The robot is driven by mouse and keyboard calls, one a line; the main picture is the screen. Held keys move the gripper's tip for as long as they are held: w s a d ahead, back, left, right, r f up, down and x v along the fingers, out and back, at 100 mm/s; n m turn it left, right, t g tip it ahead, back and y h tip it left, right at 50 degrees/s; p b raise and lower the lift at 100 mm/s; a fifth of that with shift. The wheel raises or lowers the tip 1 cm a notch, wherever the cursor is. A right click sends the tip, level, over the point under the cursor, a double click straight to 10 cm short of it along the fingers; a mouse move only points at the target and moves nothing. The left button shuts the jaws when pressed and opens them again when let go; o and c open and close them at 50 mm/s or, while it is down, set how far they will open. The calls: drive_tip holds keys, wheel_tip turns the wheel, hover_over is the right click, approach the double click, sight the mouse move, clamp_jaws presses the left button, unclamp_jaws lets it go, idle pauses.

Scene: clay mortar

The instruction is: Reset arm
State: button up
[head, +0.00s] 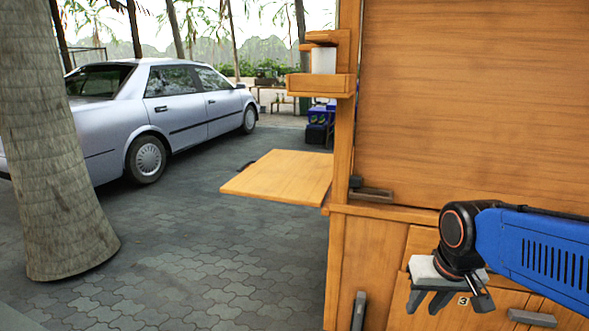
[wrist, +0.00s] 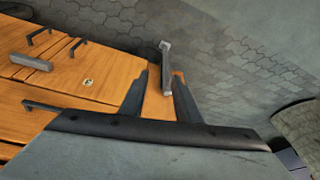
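My gripper (head: 428,303) hangs in front of the wooden cabinet (head: 390,245) at the lower right of the head view, at the end of my blue arm. In the wrist view my gripper (wrist: 160,78) shows its two dark fingers apart with nothing held between them. A grey handle (wrist: 165,55) shows beyond the fingertips, with a visible gap between the fingers around its lower part. I cannot tell how far the fingers are from the cabinet front.
The cabinet has drawers with dark handles (wrist: 40,36). A wooden flap (head: 280,177) juts out left of it, below a small shelf with a white cylinder (head: 323,60). A palm trunk (head: 45,150) and silver car (head: 155,110) stand left. Paving between is clear.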

drive_tip(key=s+d+n+t, duration=0.1)
drive_tip(key=s, duration=0.8)
drive_tip(key=shift+s+d+r, duration=0.15)
drive_tip(key=shift+s+r, duration=0.05)
